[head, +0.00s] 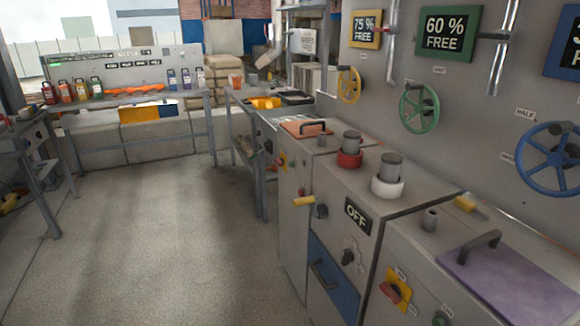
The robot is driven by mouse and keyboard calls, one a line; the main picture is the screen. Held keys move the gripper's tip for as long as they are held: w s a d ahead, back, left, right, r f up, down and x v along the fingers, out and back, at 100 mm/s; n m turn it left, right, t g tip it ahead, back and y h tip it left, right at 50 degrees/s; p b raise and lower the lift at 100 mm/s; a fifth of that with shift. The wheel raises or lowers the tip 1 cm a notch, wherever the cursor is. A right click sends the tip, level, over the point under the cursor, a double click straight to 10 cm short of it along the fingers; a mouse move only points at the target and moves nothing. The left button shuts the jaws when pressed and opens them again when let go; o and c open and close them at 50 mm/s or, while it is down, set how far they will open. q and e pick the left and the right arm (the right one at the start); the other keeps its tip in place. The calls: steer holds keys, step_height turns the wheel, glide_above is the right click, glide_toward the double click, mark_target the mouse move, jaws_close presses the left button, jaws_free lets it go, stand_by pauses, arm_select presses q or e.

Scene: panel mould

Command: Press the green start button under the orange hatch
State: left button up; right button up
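The orange hatch (296,128) lies flat on top of the far grey cabinet, with a dark handle on it. It looks closed. No green start button shows under it; whatever lies beneath the lid is hidden. A small red and yellow switch (283,160) is on the cabinet front below the hatch. Neither of my grippers is in view.
The nearer cabinets carry a red-collared cap (350,158), a white-collared cap (388,186) and a closed purple hatch (520,285). A green knob or button (441,319) is at the bottom edge. Coloured valve wheels line the right wall. The left floor (170,240) is clear.

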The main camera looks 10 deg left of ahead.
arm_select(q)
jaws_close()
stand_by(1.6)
